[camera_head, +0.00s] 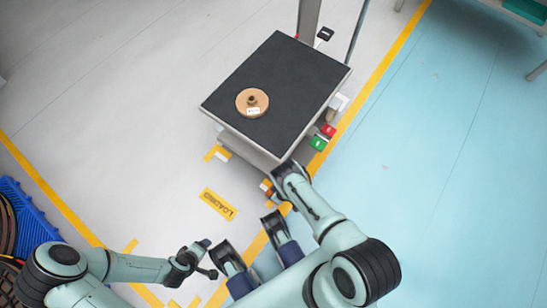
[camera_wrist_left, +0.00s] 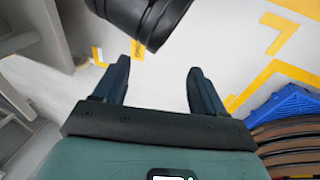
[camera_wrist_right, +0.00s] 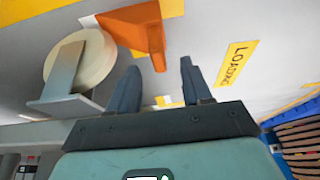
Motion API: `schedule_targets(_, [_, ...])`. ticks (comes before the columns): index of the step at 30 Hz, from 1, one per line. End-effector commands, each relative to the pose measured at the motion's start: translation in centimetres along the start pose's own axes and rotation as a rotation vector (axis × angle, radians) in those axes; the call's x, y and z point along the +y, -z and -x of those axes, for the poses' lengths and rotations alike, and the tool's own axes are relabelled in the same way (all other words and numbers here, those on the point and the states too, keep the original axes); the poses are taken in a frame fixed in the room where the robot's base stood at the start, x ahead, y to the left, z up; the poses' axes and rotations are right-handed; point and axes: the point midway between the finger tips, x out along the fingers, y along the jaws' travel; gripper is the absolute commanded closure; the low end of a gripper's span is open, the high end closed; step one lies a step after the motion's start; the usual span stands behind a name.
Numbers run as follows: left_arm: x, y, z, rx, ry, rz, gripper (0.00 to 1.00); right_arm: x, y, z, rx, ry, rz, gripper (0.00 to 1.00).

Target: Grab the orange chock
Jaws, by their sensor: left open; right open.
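The orange chock (camera_wrist_right: 140,28) is a wedge-like block on the floor. In the right wrist view it lies at the top, beside a pale wheel (camera_wrist_right: 82,62). My right gripper (camera_wrist_right: 157,72) is open and empty, its fingertips pointing toward the chock. The chock's lower corner shows between the two fingers in the picture, with no visible contact. In the head view the right wrist is by the cart's near corner and largely hides that spot. My left gripper (camera_head: 209,258) is open and empty over the floor at lower left; its spread fingers also show in the left wrist view (camera_wrist_left: 160,80).
A cart (camera_head: 240,140) with a dark top carries a round tan spool (camera_head: 252,103). A yellow LOADING marking (camera_head: 218,204) is on the floor. A blue pallet (camera_head: 32,222) is at left.

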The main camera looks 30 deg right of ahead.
Motion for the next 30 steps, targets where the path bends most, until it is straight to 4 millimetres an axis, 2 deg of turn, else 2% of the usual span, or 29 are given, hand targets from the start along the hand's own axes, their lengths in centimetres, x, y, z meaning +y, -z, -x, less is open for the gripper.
schedule_targets(5, [-0.2,0.8,-0.7,0.022,0.002,0.002,0.29,0.0,0.0,-1.1,0.0,0.0,0.0,0.51])
schedule_targets(8, [-0.6,1.9,-1.7,0.057,0.004,0.004,0.29,0.1,0.1,-2.5,0.0,0.0,0.002,0.51])
schedule_targets(10, [-1.4,1.7,-2.9,0.048,0.017,0.012,0.29,0.2,0.1,-4.0,0.001,0.0,0.001,0.51])
schedule_targets(15, [-2.9,-0.3,-3.9,-0.014,0.044,0.028,0.29,0.3,0.2,-5.3,0.0,0.0,0.0,0.51])
schedule_targets(25, [-3.3,-1.0,-4.0,-0.037,0.052,0.034,0.29,0.3,0.3,-5.6,0.0,-0.001,-0.002,0.51])
schedule_targets(26, [-3.3,-1.0,-4.0,-0.037,0.052,0.034,0.29,0.3,0.3,-5.6,0.0,-0.001,-0.002,0.54])
schedule_targets(30, [-3.3,-1.0,-4.0,-0.036,0.052,0.034,0.29,0.3,0.3,-5.6,0.0,-0.001,-0.002,1.0])
